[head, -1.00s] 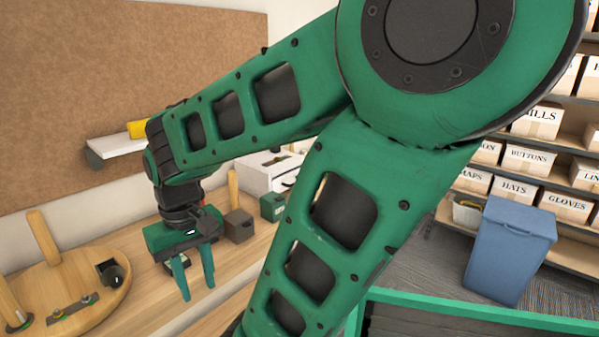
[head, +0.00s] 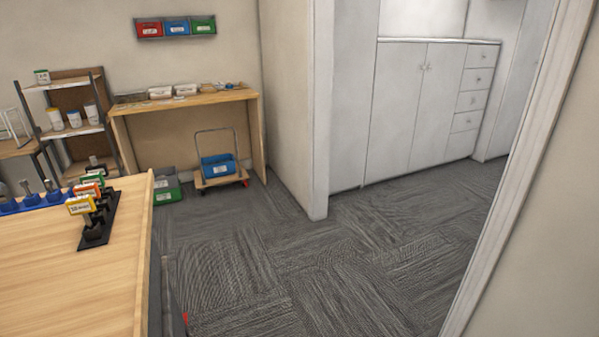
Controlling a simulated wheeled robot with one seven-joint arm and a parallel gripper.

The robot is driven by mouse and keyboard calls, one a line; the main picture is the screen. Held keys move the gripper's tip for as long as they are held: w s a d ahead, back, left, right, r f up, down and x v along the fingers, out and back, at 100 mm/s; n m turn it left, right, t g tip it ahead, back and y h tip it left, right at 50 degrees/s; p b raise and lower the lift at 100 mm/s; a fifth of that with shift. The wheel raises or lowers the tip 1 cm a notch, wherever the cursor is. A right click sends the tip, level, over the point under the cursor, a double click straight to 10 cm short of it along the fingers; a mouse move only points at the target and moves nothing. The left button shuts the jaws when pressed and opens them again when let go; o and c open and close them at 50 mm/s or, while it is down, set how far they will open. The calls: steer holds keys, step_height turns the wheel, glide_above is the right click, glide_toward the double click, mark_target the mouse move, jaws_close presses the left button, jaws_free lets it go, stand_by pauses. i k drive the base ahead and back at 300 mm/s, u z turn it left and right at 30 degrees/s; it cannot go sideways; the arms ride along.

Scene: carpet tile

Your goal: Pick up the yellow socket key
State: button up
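A yellow block-like handle with a pale label, which looks like the yellow socket key (head: 80,204), is at the near end of a row of coloured handles. It stands in a black rack (head: 97,236) on the wooden table at the left of the head view. Its lower part is dark and hard to tell from the rack. My gripper and arm are not in this view, so the gripper's state does not show.
Red and green handles (head: 95,177) stand just behind the yellow one. A blue holder (head: 35,200) is left of them. The wooden table (head: 75,285) is bare in front. Carpet floor (head: 300,270) is open to its right. A doorway edge (head: 515,190) rises at right.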

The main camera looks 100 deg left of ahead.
mark_target(84, 205)
steer(key=u, duration=1.4)
steer(key=i, duration=0.1)
steer(key=u, duration=2.6)
steer(key=k, duration=0.45)
steer(key=u, duration=0.15)
steer(key=i, duration=0.45)
steer(key=z, duration=0.1)
